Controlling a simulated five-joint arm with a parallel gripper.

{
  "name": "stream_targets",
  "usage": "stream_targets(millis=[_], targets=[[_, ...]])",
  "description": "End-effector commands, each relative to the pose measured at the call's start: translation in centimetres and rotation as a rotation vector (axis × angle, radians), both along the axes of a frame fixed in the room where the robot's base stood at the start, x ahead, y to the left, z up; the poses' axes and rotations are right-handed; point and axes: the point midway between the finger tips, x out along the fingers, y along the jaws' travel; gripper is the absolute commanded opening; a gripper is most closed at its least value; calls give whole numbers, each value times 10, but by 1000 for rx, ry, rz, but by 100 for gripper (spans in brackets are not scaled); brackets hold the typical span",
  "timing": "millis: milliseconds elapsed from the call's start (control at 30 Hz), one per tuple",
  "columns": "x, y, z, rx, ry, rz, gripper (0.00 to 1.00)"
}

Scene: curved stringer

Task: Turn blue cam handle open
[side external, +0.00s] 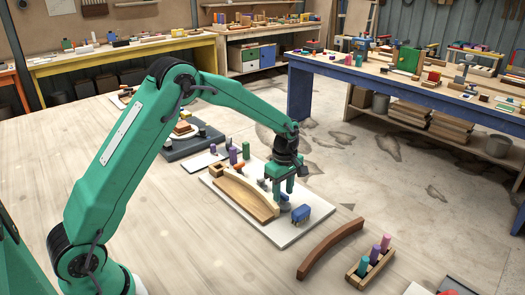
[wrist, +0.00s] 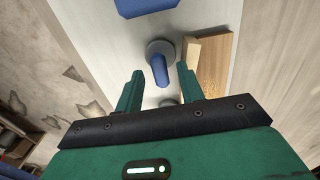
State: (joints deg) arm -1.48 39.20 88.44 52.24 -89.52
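The blue cam handle (wrist: 160,70) shows in the wrist view as a short rounded lever on a round grey base (wrist: 160,48). In the side view it is mostly hidden by my fingers. My gripper (side external: 284,196) points down over the white board (side external: 281,239). In the wrist view my gripper (wrist: 159,71) is open, with one finger on each side of the handle and a gap to each. I cannot tell how far the fingertips are above the base.
A blue block (side external: 301,213) stands close to my gripper. A light wooden panel (side external: 252,199) with a curved edge lies on the board to the left. A brown curved strip (side external: 330,247) and a peg rack (side external: 371,267) lie to the right.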

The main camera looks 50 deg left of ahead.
Motion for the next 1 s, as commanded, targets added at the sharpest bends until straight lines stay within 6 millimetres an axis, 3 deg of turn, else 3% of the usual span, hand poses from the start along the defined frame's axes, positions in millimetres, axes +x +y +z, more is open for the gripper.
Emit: stream_targets(millis=[467,1000], targets=[[-1,-1,-2,0,3,-46,38],[-1,1,-4,0,5,-362,38]])
